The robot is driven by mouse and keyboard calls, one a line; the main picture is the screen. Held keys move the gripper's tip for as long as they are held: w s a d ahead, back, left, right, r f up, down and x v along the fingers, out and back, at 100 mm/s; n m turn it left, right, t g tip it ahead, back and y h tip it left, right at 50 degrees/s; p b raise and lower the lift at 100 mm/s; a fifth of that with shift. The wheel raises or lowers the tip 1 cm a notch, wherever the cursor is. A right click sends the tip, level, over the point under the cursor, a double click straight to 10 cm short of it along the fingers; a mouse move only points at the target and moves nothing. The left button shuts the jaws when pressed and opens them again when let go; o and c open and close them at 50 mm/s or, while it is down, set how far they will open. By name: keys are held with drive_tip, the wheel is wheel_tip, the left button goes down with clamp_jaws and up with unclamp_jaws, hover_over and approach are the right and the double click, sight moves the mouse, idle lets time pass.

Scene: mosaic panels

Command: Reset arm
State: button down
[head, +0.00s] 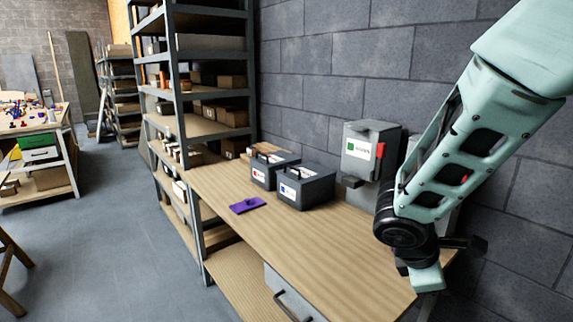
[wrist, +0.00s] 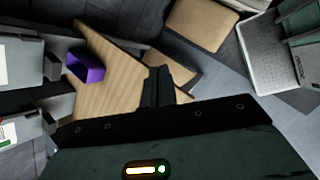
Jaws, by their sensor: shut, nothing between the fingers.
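My arm (head: 455,150) reaches in from the upper right of the head view and bends down over the right end of the wooden workbench (head: 330,250). My gripper (wrist: 158,72) shows at the middle of the wrist view, with its dark fingers together and nothing between them. In the head view I cannot make out the fingertips. A purple piece (head: 247,205) lies on the bench, apart from my arm; a purple thing (wrist: 85,67) also shows in the wrist view.
Two dark boxes, one with a red label (head: 262,172) and one with a blue label (head: 304,188), stand on the bench by the wall. Metal shelving (head: 200,128) stands beyond.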

drive_tip(key=s+a+r+m+g+y, duration=0.1)
drive_tip(key=s+a+m+y, duration=0.2)
drive_tip(key=s+a, duration=0.3)
drive_tip(key=s+a+r+m+g+y+b, duration=0.1)
drive_tip(key=s+a+m+y, duration=0.3)
drive_tip(key=s, duration=1)
drive_tip(key=a+r, duration=0.1)
drive_tip(key=a, duration=0.2)
drive_tip(key=shift+a, duration=0.2)
